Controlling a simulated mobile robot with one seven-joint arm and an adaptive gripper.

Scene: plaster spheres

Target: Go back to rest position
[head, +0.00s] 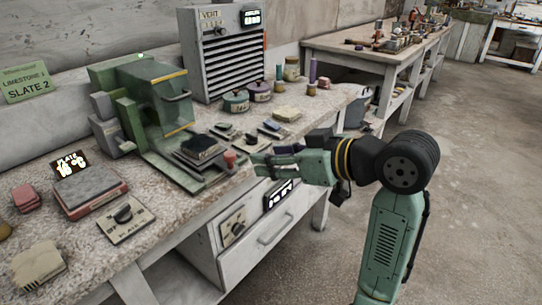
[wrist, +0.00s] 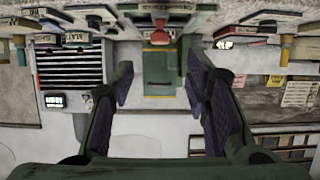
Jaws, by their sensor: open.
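My gripper (head: 262,163) reaches left over the front edge of the workbench (head: 165,225) in the head view, close to a small red knob (head: 230,157). In the wrist view, which appears upside down, my gripper (wrist: 162,88) has its two dark fingers wide apart with nothing between them. The red knob (wrist: 160,34) shows beyond the fingers there. The green machine (head: 128,108) with a clear hood stands behind, with a dark block (head: 199,148) on its base. I cannot tell from the head view whether the gripper touches anything.
A grey slatted cabinet (head: 228,52) stands at the back of the bench. Small jars (head: 236,101) and flat blocks lie right of the machine. A hot plate (head: 88,190) and a dial panel (head: 125,218) are at left. The floor (head: 480,180) at right is clear.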

